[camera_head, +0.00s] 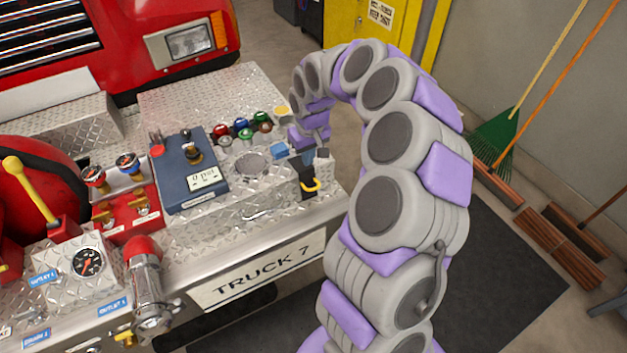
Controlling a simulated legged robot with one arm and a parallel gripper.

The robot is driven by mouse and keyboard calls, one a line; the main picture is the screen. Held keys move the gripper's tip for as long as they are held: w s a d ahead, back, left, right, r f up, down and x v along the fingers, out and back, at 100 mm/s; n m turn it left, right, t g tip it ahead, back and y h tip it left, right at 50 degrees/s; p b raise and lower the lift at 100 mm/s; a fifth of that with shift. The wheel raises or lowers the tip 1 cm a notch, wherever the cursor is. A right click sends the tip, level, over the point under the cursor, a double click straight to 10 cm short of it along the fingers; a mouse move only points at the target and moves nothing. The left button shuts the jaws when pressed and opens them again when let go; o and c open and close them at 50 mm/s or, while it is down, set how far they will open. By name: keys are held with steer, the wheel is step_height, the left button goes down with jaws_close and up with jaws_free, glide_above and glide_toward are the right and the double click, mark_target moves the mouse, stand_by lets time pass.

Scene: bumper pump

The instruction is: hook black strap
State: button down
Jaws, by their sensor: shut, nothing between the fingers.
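My gripper (302,160) hangs down from the end of my grey and purple arm, at the right end of the bumper. It is shut and small in view, and no object shows clearly in its fingers. A short black strap-like piece (306,184) is right below it at the bumper's front corner. A yellow hook (316,186) curves out beside the black piece. I cannot tell whether the strap is around the hook or only beside it, or whether my gripper touches either one.
The diamond-plate bumper (185,95) carries a blue control box (187,170), several coloured caps (240,130), a red valve panel (128,215), a gauge (87,262) and a red-topped nozzle (146,285). Brooms and a green rake (497,138) lean at the right wall.

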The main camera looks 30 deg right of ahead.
mark_target(315, 189)
steer(key=w+d+f+b, duration=0.1)
steer(key=f, duration=0.4)
steer(key=d+f+b, duration=0.1)
steer(key=f, duration=0.4)
steer(key=w+d+f, duration=0.1)
steer(key=f, duration=0.5)
steer(key=shift+w+d+f+b, duration=0.1)
steer(key=shift+w+d+b, duration=0.25)
steer(key=shift+b, duration=0.05)
steer(key=shift+d+f, duration=0.1)
steer(key=shift+f+t, duration=0.4)
steer(key=shift+t, duration=0.1)
steer(key=shift+f+p, duration=0.3)
steer(key=shift+f, duration=0.6)
steer(key=shift+s+f, duration=0.1)
